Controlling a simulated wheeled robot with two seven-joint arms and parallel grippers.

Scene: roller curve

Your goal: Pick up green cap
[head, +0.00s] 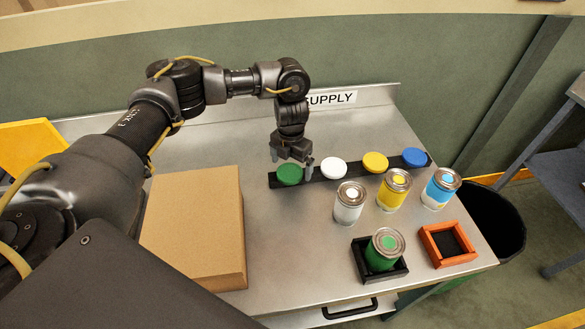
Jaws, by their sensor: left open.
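The green cap (289,174) lies at the left end of a black strip (322,178) on the metal table. My left gripper (292,160) is open and points down just above and behind the green cap. Its fingers overlap the cap's far edge in the picture, and I cannot tell whether they touch it. My right gripper is not in view.
White (333,167), yellow (375,162) and blue (414,157) caps lie along the strip. Several paint cans stand in front; the green can (384,250) sits in a black tray (362,268). An orange tray (466,259) is empty. A cardboard box (195,222) takes the left.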

